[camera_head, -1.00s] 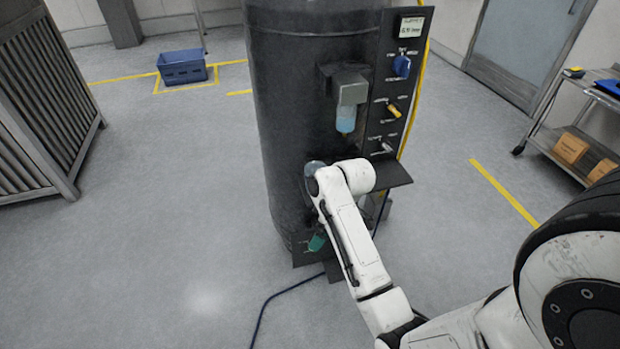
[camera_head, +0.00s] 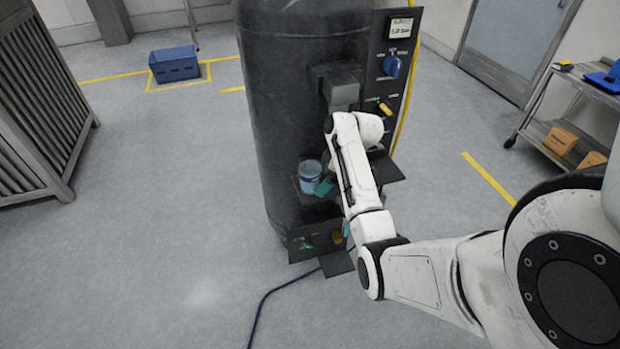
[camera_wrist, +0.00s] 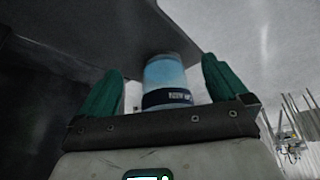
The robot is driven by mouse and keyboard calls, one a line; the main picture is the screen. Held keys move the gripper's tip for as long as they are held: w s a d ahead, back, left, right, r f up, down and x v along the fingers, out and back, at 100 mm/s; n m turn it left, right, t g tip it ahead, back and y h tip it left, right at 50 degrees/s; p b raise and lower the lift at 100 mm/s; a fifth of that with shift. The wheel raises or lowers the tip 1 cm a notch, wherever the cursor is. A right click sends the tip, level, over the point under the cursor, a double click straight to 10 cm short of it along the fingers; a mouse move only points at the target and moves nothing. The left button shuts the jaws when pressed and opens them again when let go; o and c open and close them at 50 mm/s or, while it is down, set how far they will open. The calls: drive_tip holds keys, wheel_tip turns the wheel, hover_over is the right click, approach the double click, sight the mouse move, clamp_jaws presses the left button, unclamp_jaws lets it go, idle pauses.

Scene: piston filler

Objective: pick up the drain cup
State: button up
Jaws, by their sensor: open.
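The drain cup (camera_head: 310,176) is a clear cup with blue contents, standing on a small dark shelf low on the front of the big black tank. In the wrist view the cup (camera_wrist: 168,75) shows a dark band with white lettering and appears between my two green fingers. My gripper (camera_head: 323,188) is beside the cup at its lower right in the head view; one green finger shows there and my arm hides the rest. In the wrist view my gripper (camera_wrist: 163,66) is open, with a gap visible left of the cup. Contact is not clear.
The black tank (camera_head: 285,110) carries a control panel (camera_head: 397,60) and a dark side ledge (camera_head: 386,170). A dark flat surface (camera_wrist: 95,35) lies close to the cup in the wrist view. A blue hose (camera_head: 268,300) runs over the floor. Floor at left is open.

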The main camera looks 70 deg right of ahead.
sight(309, 174)
drive_tip(key=w, duration=0.5)
drive_tip(key=shift+a+p, duration=0.35)
drive_tip(key=shift+w+f, duration=0.1)
drive_tip(key=shift+f, duration=0.5)
drive_tip(key=shift+c, duration=0.5)
drive_tip(key=c, duration=0.9)
drive_tip(key=shift+w+r+p, duration=0.1)
drive_tip(key=shift+r+p, duration=0.25)
drive_tip(key=shift+p, duration=0.1)
drive_tip(key=shift+c, duration=0.2)
